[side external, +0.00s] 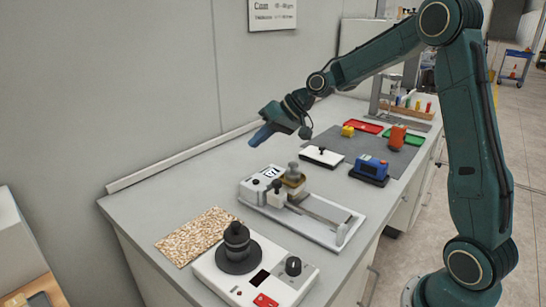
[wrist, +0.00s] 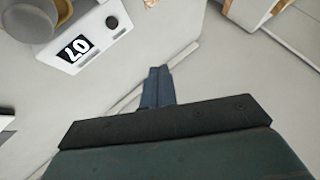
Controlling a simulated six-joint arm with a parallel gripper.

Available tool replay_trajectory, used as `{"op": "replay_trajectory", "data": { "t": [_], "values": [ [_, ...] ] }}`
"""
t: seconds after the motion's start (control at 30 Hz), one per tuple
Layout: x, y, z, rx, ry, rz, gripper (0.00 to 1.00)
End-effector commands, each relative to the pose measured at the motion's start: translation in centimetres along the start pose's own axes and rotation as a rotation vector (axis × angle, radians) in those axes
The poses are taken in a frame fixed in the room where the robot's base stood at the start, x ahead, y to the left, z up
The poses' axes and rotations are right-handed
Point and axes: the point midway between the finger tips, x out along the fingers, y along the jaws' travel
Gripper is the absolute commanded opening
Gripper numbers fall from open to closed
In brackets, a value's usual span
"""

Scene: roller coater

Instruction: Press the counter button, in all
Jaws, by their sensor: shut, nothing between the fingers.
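The counter (side external: 257,188) is a white box with a dark display, on a pale base plate in the middle of the bench. In the wrist view its display (wrist: 73,47) shows upside down and seems to read 07. A round dark button (wrist: 112,22) sits beside the display on the counter's face. My gripper (side external: 257,138) is shut and empty. It hangs in the air above and behind the counter, near the wall, clear of it. In the wrist view my closed fingertips (wrist: 158,73) point over bare bench, apart from the button.
A brass-coloured block with a grey knob (side external: 293,178) stands beside the counter. A white device with a black knob stack (side external: 237,245) and a speckled mat (side external: 198,236) are in front.

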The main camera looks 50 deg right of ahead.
Motion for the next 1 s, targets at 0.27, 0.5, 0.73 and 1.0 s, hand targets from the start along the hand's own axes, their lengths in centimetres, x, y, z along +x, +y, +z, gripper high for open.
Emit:
{"op": "replay_trajectory", "data": {
  "t": [0.27, 0.5, 0.73, 1.0],
  "values": [
    [1.2, 0.9, 0.9, 0.002, -0.002, 0.0, 0.0],
    [2.9, 2.1, 2.1, 0.002, -0.003, 0.0, 0.0],
    [4.5, 3.3, 3.3, 0.001, -0.002, 0.0, 0.0],
    [5.8, 4.2, 4.2, 0.001, -0.002, 0.001, 0.0]
  ]
}}
